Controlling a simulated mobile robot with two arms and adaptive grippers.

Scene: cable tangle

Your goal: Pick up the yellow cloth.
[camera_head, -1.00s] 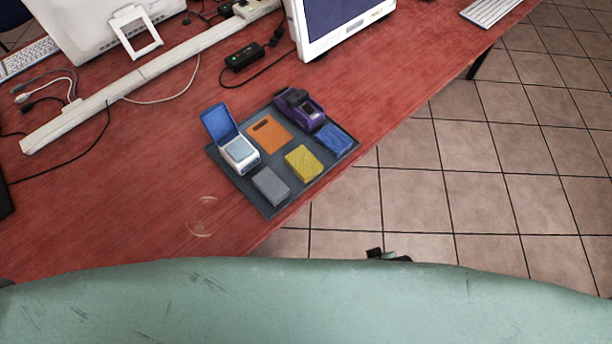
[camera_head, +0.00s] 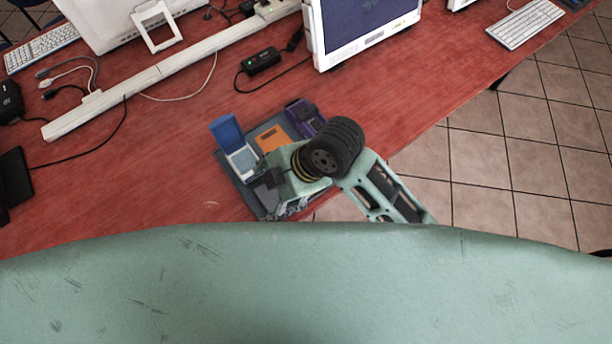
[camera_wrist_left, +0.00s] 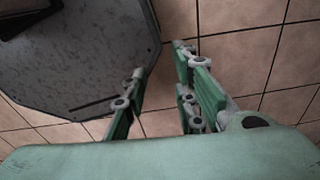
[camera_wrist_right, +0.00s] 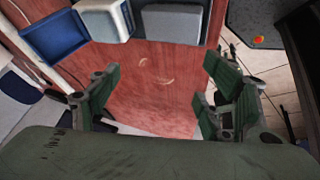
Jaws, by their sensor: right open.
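The yellow cloth is hidden in the head view behind my right arm and gripper, and I do not see it in either wrist view. The dark tray (camera_head: 230,178) it lay on shows at its left side. My right gripper (camera_wrist_right: 163,70) is open and empty in the right wrist view, with red table top between its fingers. In the head view my right gripper is above the tray's front part, partly hidden by its own wrist. My left gripper (camera_wrist_left: 160,78) is open and empty in the left wrist view, over the tiled floor.
The tray also holds a white box with a blue lid (camera_head: 226,131), an orange item (camera_head: 271,138), a purple device (camera_head: 305,117) and a grey block (camera_wrist_right: 172,22). A monitor (camera_head: 362,30), a cable duct (camera_head: 165,72) and a black adapter (camera_head: 261,61) are behind.

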